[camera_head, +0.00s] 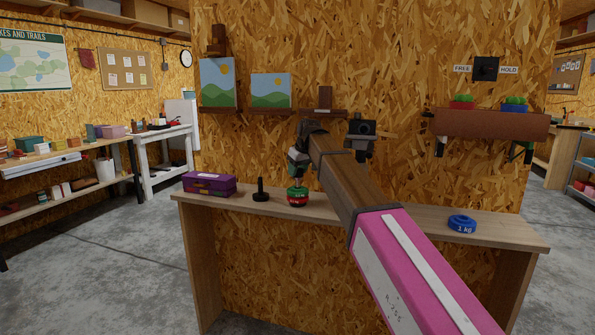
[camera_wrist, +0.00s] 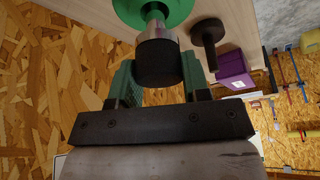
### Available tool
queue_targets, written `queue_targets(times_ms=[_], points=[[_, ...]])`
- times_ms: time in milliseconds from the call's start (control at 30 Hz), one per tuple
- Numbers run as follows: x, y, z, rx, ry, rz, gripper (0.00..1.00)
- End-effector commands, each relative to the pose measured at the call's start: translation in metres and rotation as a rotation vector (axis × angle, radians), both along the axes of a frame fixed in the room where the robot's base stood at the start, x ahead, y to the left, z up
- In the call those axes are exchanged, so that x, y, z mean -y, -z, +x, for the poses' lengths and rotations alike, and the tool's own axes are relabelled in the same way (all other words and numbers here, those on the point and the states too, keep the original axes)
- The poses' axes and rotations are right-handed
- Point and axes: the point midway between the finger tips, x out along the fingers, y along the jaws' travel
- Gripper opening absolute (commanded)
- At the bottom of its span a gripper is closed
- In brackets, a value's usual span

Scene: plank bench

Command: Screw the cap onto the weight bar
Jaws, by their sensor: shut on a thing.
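The cap (camera_wrist: 158,60) has a dark top and a silver lower part. My gripper (camera_head: 296,168) is shut on it, and its green fingers (camera_wrist: 160,85) stand on either side of it in the wrist view. The weight bar (camera_wrist: 153,12) shows as a short grey post between the cap and a green weight (camera_wrist: 180,12). In the head view the green weight lies on top of a red weight (camera_head: 298,202) on the bench, below my gripper. I cannot tell whether the cap's thread is engaged.
A black post on a round base (camera_head: 260,190) stands left of the weights, and a purple box (camera_head: 208,184) is farther left. A blue 1 kg weight (camera_head: 461,224) lies at the right of the plank bench (camera_head: 400,218). A shelf with pictures (camera_head: 270,110) hangs behind.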

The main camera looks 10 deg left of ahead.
Motion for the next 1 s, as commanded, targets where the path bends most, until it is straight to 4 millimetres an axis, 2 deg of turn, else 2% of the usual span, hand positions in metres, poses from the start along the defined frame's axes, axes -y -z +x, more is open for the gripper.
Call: queue_targets(times_ms=[200, 500, 1000], points=[[0.0003, 0.0002, -0.0002, 0.000, 0.147, 0.000, 0.16], [0.0005, 0.0003, -0.0001, 0.000, 0.161, 0.000, 0.16], [0.0004, 0.0005, -0.0003, -0.001, 0.364, -0.001, 0.16]])
